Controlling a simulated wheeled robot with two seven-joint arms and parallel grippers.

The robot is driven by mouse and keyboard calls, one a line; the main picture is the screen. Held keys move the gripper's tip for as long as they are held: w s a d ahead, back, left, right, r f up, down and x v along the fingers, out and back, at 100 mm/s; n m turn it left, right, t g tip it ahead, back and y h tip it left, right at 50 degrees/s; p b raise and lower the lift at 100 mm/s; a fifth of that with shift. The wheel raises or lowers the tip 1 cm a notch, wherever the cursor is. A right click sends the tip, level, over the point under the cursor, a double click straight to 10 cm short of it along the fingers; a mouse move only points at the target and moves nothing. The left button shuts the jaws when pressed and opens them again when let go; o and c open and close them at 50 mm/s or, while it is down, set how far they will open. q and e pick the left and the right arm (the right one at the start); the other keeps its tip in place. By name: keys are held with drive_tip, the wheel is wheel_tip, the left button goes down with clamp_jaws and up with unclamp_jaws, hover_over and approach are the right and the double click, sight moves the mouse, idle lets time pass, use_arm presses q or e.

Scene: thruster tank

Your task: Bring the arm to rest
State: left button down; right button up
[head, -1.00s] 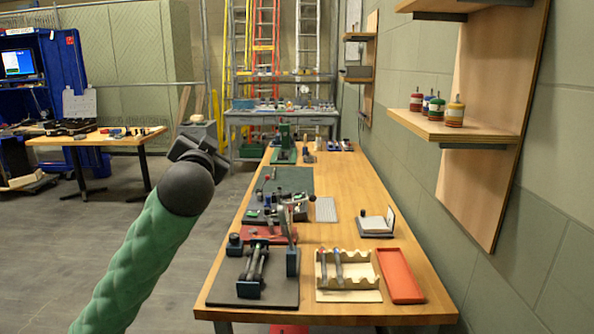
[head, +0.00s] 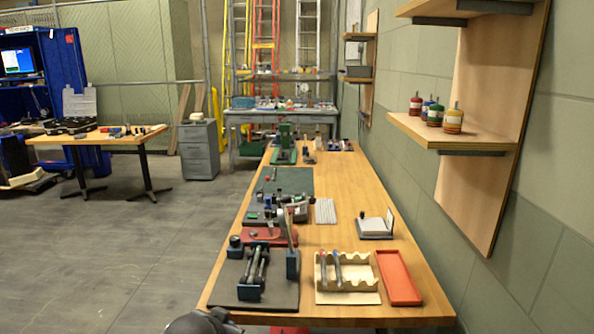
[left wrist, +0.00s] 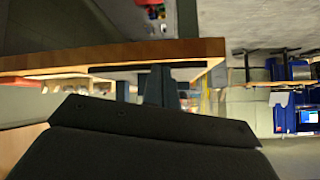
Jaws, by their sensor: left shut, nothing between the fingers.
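My left arm shows only as a dark rounded wrist part at the bottom edge of the head view, with a piece of my left gripper (head: 218,318) beside it, low in front of the bench's near left corner. Its fingers are cut off or hidden there. My right gripper is in neither view.
The long workbench (head: 345,215) carries a dark board with a clamp fixture (head: 255,268), a cream cradle (head: 345,290) holding rods, and a red tray (head: 399,278). A shelf (head: 450,132) with several small jars juts from the right wall.

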use_arm(q)
drive_tip(key=s+d+f+n+g+p, duration=0.1)
drive_tip(key=s+f+g, duration=0.2)
drive_tip(key=s+f, duration=0.8)
drive_tip(key=s+d+f+n+g+p, duration=0.1)
drive_tip(key=s+f+g, duration=0.3)
drive_tip(key=s+f, duration=0.8)
drive_tip(key=s, duration=0.7)
drive_tip(key=shift+f+g+h, duration=0.3)
